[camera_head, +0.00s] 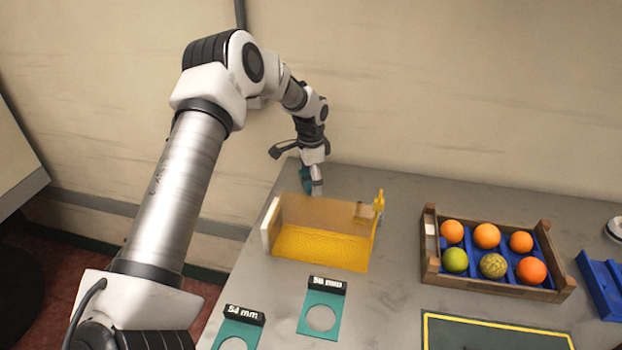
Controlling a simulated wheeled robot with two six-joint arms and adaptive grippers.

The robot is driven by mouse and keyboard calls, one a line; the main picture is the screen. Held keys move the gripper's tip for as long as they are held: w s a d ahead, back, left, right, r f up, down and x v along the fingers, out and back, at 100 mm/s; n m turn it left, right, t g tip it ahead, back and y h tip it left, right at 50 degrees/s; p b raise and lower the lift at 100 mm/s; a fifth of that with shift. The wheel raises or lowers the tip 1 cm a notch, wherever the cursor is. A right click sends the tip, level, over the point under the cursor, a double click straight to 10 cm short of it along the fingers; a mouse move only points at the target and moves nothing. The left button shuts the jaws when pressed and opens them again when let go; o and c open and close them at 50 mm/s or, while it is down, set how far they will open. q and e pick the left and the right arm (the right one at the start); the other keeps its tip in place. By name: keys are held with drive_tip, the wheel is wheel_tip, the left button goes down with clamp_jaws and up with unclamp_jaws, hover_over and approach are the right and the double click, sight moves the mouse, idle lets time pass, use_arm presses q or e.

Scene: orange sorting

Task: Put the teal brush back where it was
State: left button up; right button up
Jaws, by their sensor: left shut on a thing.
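The teal brush (306,180) shows as a small teal piece at the fingers of my left gripper (314,183), near the table's back left edge, behind the yellow and brown bin. My left gripper points down and is shut on the brush. The bin hides what lies below the fingertips, so I cannot tell whether the brush touches the table. My right gripper is not in view.
The open bin (322,250) stands in front of my left gripper. Teal sizing plates (305,318) lie nearer. A wooden crate (428,262) with several oranges and green fruit stands right.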

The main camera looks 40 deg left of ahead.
use_arm(q)
drive_tip(key=shift+f, duration=0.2)
drive_tip(key=o, duration=0.8)
drive_tip(key=shift+o, duration=0.2)
drive_tip(key=shift+r+p, duration=3.45)
drive_tip(key=shift+r, duration=0.6)
